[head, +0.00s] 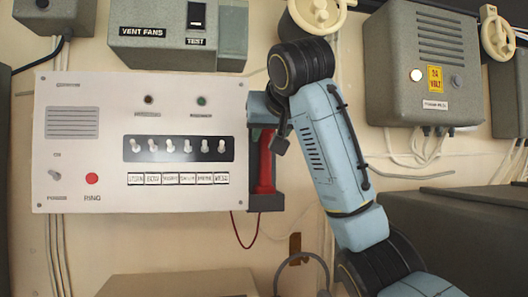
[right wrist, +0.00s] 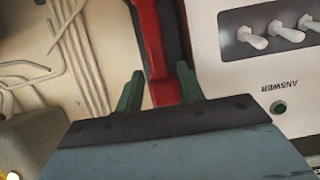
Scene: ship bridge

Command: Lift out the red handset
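The red handset (head: 265,165) stands upright in a dark grey cradle (head: 268,203) on the right side of the white call panel (head: 240,150). My right gripper (head: 279,135) is in front of the cradle and hides the handset's upper part in the head view. In the right wrist view, the right gripper (right wrist: 160,70) has its two green fingers apart. The handset's red bar (right wrist: 150,45) shows between them, with gaps visible on both sides. I cannot tell how deep the fingers reach around it. My left gripper is not in view.
The panel's switches (head: 178,147) are left of the handset. A vent fans box (head: 165,35) is above, and a grey 24 volt box (head: 425,65) is at the upper right. A thin red cord (head: 236,232) hangs below the cradle. Grey cabinets (head: 470,235) stand lower right.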

